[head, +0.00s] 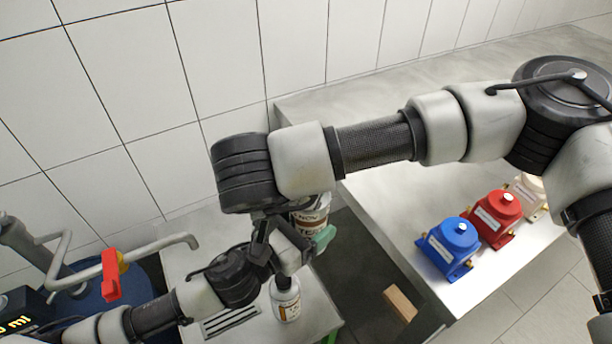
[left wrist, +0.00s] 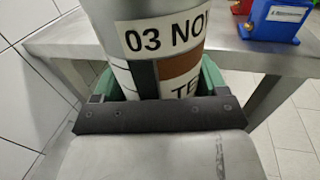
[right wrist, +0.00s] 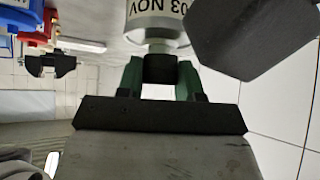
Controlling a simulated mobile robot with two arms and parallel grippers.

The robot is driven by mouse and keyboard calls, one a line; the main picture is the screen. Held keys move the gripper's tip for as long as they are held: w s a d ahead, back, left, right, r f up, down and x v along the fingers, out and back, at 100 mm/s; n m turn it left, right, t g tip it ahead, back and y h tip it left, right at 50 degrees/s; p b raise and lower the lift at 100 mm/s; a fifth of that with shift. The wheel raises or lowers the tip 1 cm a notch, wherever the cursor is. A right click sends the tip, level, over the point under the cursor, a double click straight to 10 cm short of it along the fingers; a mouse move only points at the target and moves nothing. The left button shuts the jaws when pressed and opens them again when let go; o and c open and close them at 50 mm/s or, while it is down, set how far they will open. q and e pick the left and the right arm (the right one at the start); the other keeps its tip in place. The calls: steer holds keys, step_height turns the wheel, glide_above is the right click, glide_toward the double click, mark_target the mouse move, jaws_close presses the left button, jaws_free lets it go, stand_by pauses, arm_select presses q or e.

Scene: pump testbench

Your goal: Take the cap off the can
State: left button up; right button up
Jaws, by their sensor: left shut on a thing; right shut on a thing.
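The can (head: 309,216) is a light cylinder with a brown band and a "03 NOV" label. It also fills the top of the left wrist view (left wrist: 160,38). My left gripper (left wrist: 155,86) is shut around the can's body, its green fingers on both sides. The can's white body (right wrist: 155,20) and narrowing neck show in the right wrist view. My right gripper (right wrist: 160,72) is shut on the black cap (right wrist: 160,68) at the neck. I cannot tell whether the cap still touches the neck. In the head view my right wrist hides the can's top.
A white labelled bottle (head: 285,298) stands on the near table. A tap with a red handle (head: 110,275) is at left over a blue drum (head: 95,311). Blue (head: 450,246), red (head: 494,218) and pale pumps sit on the right bench. A brown block (head: 400,303) lies between the tables.

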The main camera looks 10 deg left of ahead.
steer(key=shift+c, duration=0.7)
steer(key=shift+r, duration=0.2)
steer(key=shift+r, duration=0.9)
steer(key=shift+r, duration=0.1)
